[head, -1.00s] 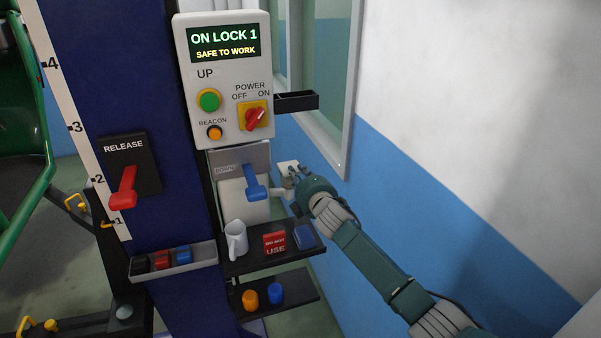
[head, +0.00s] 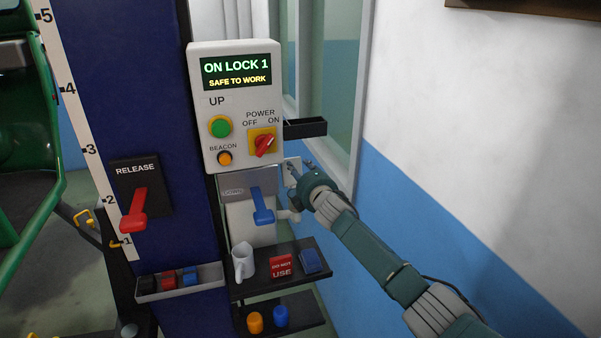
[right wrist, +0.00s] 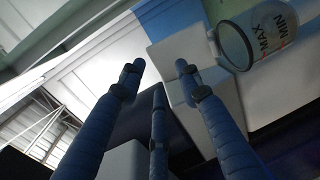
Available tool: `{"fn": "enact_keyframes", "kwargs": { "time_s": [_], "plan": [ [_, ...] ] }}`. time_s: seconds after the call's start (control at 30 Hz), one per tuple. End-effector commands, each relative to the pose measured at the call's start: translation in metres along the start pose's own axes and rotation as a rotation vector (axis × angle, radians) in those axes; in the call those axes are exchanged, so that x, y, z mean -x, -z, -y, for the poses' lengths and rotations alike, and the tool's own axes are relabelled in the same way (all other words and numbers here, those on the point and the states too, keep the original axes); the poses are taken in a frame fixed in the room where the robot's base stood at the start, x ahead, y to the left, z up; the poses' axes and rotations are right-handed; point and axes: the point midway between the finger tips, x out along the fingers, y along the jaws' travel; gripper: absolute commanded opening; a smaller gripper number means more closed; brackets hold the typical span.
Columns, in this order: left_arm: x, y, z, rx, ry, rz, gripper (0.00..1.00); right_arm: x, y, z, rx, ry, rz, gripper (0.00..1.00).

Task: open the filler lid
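The white tank (head: 262,234) hangs on the blue column behind the blue lever, below the control box. A pale flat plate (head: 290,164), apparently the filler lid, stands steeply at the tank's upper right. My right gripper (head: 297,173) is right beside it, its fingers overlapping it in the head view. In the right wrist view the fingers (right wrist: 165,78) are spread apart with nothing held between them. The pale plate (right wrist: 178,52) and the clear MIN/MAX gauge (right wrist: 258,38) are beyond the right finger. I cannot tell whether a finger touches the plate. My left gripper is out of view.
The control box (head: 237,110) and a small black tray (head: 305,128) are just above my right gripper. A shelf (head: 250,289) below holds a white jug (head: 243,261) and a red sign (head: 281,266). The blue-and-white wall (head: 420,210) is close on the right.

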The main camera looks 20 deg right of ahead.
Motion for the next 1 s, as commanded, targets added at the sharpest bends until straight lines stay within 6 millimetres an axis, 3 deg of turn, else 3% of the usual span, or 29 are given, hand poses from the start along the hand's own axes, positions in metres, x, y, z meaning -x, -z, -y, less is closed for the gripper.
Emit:
{"fn": "enact_keyframes", "kwargs": {
  "time_s": [0.37, 0.8, 1.0],
  "plan": [
    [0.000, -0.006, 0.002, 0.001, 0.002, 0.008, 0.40, 0.006, 0.000, 0.000, 0.001, 0.000, 0.000, 0.34],
    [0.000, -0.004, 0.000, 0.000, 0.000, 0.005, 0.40, 0.062, 0.000, 0.001, 0.001, 0.000, -0.001, 0.34],
    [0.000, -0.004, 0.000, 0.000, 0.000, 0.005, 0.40, 0.074, 0.000, 0.000, 0.001, 0.000, 0.000, 0.34]
  ]
}}
